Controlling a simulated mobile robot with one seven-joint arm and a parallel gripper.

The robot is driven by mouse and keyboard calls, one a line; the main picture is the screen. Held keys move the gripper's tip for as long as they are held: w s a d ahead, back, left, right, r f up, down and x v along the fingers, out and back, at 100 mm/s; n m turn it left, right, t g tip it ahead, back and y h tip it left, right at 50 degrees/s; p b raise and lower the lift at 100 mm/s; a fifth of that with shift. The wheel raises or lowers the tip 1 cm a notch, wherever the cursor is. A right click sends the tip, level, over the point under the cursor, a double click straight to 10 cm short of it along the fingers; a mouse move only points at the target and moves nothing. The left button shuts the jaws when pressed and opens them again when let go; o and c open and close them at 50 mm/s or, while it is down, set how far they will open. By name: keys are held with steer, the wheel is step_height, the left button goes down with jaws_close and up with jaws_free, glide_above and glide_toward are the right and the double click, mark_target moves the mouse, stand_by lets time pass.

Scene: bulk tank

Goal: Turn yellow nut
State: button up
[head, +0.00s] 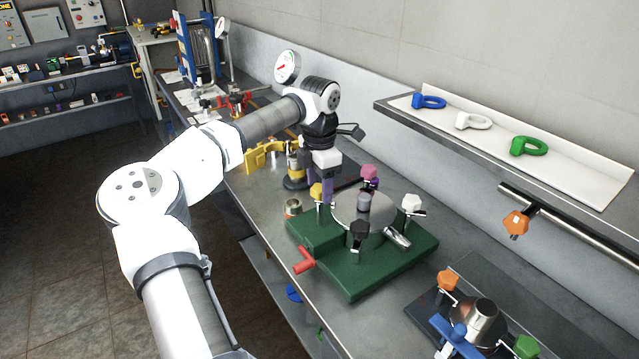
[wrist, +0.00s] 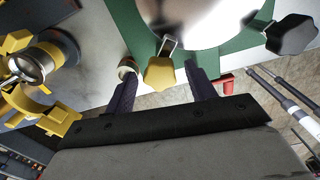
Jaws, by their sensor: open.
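The yellow nut (head: 317,190) sits on a post at the back left of a green fixture (head: 352,285) on the bench. In the wrist view the yellow nut (wrist: 160,74) lies between the two dark purple fingers of my gripper (wrist: 163,88). The fingers are open, with a gap on each side of the nut. In the head view my gripper (head: 326,188) points down just beside the nut, and its tips are partly hidden.
The fixture also carries a pink nut (head: 369,172), a white nut (head: 411,203), a black nut (head: 360,230) and a red handle (head: 304,261). A small round metal piece (head: 293,207) stands close left. A shelf (head: 400,103) with eye-bolts overhangs the right side.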

mark_target(319, 187)
step_height(319, 187, up, 14)
steer(key=b, duration=0.2)
steer(key=shift+f, duration=0.1)
